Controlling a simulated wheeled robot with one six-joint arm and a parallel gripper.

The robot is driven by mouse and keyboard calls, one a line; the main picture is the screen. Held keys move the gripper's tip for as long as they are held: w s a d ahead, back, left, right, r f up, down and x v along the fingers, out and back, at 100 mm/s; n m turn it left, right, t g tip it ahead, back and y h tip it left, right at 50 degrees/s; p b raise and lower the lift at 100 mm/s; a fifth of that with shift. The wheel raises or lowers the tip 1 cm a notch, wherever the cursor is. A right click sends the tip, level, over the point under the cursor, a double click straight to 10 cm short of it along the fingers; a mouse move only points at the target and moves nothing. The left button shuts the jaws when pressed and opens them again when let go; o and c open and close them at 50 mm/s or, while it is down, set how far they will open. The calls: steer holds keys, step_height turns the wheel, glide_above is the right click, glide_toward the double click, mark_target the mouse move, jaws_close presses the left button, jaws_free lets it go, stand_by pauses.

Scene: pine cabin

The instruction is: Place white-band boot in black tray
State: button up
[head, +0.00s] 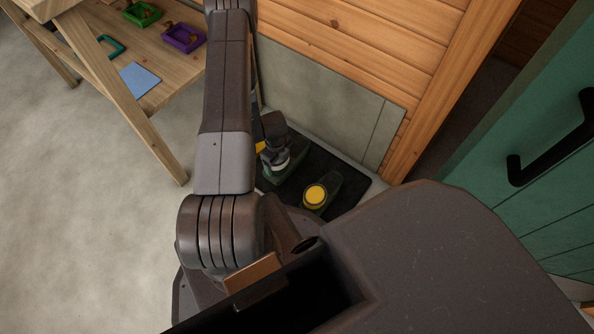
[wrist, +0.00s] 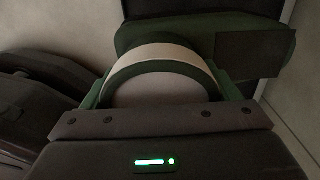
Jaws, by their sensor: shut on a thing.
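The white-band boot (head: 278,166) is dark green with a pale band round its shaft, and it is over the left part of the black tray (head: 354,198). It also shows close up in the wrist view (wrist: 168,57), its band and round top facing the camera. My gripper (head: 272,146) is shut on its upper part, partly hidden behind my arm in the head view. The boot looks roughly upright. I cannot tell whether its sole touches the tray.
A green boot with a yellow top (head: 315,195) stands in the tray to the right. A grey wall panel (head: 330,95) is close behind. A wooden bench (head: 165,60) with small coloured trays is at the upper left. A green door (head: 545,170) is at the right.

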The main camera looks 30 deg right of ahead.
step_height(320, 180, down, 9)
steer(key=b, duration=0.6)
steer(key=shift+f, duration=0.2)
steer(key=shift+f, duration=0.15)
steer(key=o, duration=1.6)
step_height(320, 180, up, 12)
steer(key=p, duration=0.8)
steer(key=shift+r+p, duration=0.2)
steer(key=shift+p, duration=0.1)
